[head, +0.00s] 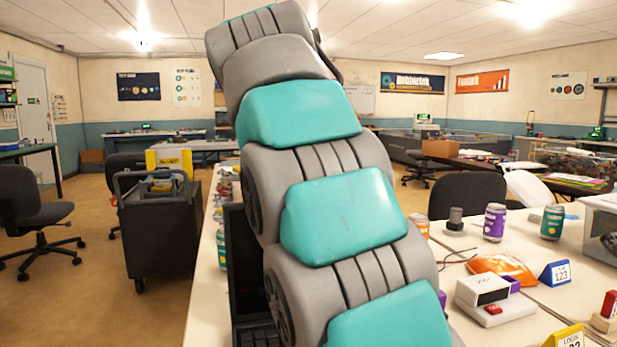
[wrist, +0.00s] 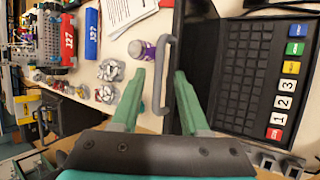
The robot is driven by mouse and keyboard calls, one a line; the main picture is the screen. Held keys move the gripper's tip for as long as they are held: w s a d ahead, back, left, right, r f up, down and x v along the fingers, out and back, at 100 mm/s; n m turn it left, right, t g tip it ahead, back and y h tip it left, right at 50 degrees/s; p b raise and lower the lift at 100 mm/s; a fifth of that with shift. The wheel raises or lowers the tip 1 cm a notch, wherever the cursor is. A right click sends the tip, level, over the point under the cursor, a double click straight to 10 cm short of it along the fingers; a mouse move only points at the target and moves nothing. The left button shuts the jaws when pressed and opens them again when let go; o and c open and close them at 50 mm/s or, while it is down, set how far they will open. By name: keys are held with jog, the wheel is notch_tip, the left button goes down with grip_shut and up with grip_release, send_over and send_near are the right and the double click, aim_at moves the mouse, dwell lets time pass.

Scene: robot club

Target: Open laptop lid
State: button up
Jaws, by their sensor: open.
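The laptop's black keyboard (wrist: 245,75) shows uncovered in the wrist view. A dark strip, which looks like the raised lid (wrist: 178,22) seen nearly edge-on, runs along its left side. A grey bar handle (wrist: 167,75) stands at that edge. My gripper (wrist: 160,72) is open, with one green finger on each side of the handle; I cannot tell whether either finger touches it. In the head view, a dark upright panel of the laptop (head: 238,265) shows left of my arm, which hides most of the laptop.
Coloured and numbered key blocks (wrist: 285,88) line the keyboard's right side. A black cart (head: 160,235) stands left of the table.

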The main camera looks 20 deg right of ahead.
jog(key=s+a, duration=0.8)
jog(key=s, duration=0.1)
jog(key=shift+s+r, duration=0.4)
jog(key=shift+r, duration=0.05)
jog(key=shift+s+a, duration=0.1)
jog(key=shift+a, duration=0.1)
